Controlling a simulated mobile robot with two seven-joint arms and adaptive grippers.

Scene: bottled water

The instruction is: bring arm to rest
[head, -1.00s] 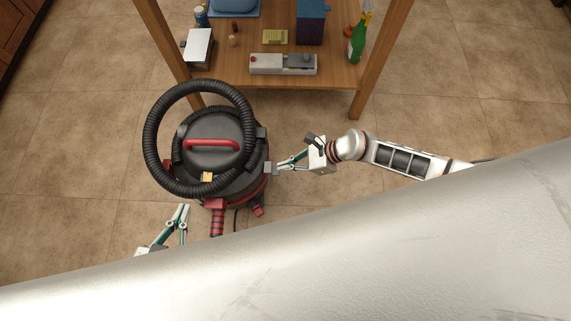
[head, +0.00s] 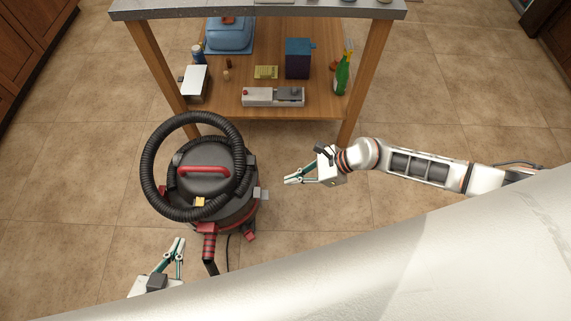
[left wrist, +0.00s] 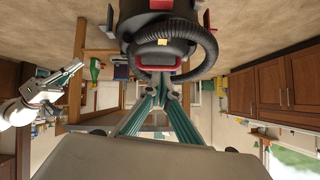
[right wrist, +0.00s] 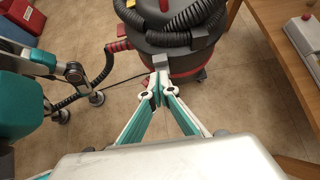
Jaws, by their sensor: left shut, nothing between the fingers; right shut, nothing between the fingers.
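My left gripper (head: 178,241) is at the lower left of the head view, in front of the vacuum cleaner, shut and empty. In the left wrist view its fingers (left wrist: 159,86) meet with nothing between them. My right gripper (head: 287,181) is to the right of the vacuum cleaner in the head view, shut and empty, with a small gap to it. The right wrist view shows its fingertips (right wrist: 158,80) together, pointing towards the vacuum cleaner. The right arm stretches in from the right, above the floor. Most of the left arm is hidden.
A black and red vacuum cleaner (head: 212,214) with a coiled hose stands between the grippers. Behind it is a wooden table (head: 222,101) with a lower shelf bearing a green bottle (head: 342,76), a blue box (head: 298,58) and other items. The tiled floor to the right is clear.

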